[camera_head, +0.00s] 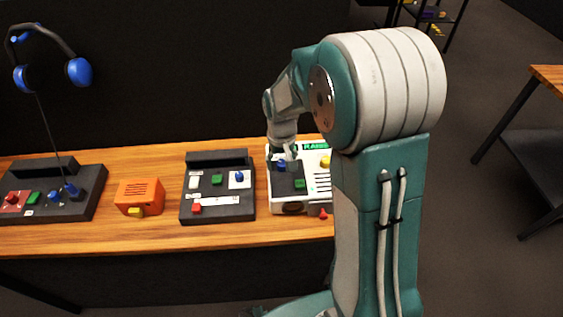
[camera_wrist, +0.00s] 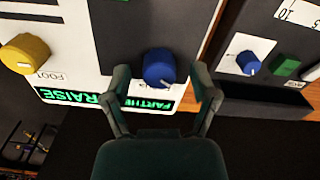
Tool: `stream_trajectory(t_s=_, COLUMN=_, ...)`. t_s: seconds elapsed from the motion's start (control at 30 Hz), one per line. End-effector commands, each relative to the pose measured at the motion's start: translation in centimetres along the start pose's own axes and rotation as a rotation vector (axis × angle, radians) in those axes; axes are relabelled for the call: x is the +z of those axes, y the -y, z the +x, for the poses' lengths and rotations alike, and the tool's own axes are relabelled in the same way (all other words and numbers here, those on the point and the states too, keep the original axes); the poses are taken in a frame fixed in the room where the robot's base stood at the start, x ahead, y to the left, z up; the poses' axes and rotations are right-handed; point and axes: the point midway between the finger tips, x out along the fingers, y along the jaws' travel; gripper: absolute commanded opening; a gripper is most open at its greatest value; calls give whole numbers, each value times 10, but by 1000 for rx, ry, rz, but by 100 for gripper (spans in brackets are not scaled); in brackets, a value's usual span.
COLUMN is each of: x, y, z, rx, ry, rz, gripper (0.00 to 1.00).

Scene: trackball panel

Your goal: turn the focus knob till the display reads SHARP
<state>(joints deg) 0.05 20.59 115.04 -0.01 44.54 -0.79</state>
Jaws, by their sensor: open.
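The white panel (camera_head: 274,204) stands at the right end of the bench, partly hidden by my arm. Its green display (camera_head: 315,146) appears upside down in the wrist view (camera_wrist: 70,97). It shows RAISE and a second word beginning like FARTHE, partly covered by a finger. A blue knob with a white pointer line (camera_wrist: 158,68) sits between the fingertips of my open gripper (camera_wrist: 158,82). I cannot tell whether the fingers touch it. A yellow knob (camera_wrist: 25,54) is to the left, with a small label beside it that I cannot read surely.
A dark panel with a slider and blue knob (camera_head: 217,211) stands left of the white panel. Farther left are an orange box (camera_head: 139,196) and another dark panel (camera_head: 85,206). A green button (camera_head: 299,184) and a red knob (camera_head: 323,213) are on the white panel's near side.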

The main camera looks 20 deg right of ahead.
Motion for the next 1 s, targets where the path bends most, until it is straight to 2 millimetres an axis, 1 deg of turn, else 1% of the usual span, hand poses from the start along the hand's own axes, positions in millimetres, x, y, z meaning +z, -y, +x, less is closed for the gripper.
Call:
stream_trajectory(t_s=0.17, x=-1, y=0, z=-29, rx=0, ry=-7, rz=0, gripper=76)
stream_trajectory(t_s=0.4, x=-1, y=0, z=-80, rx=1, ry=-4, rz=0, gripper=76)
stream_trajectory(t_s=0.53, x=-1, y=0, z=-100, rx=1, ry=-1, rz=0, gripper=76)
stream_trajectory(t_s=0.6, x=-1, y=0, z=-108, rx=1, ry=0, rz=0, gripper=76)
stream_trajectory(t_s=0.7, x=0, y=0, z=-113, rx=1, ry=3, rz=0, gripper=76)
stream_trajectory(t_s=1.0, x=0, y=0, z=-115, rx=1, ry=3, rz=0, gripper=76)
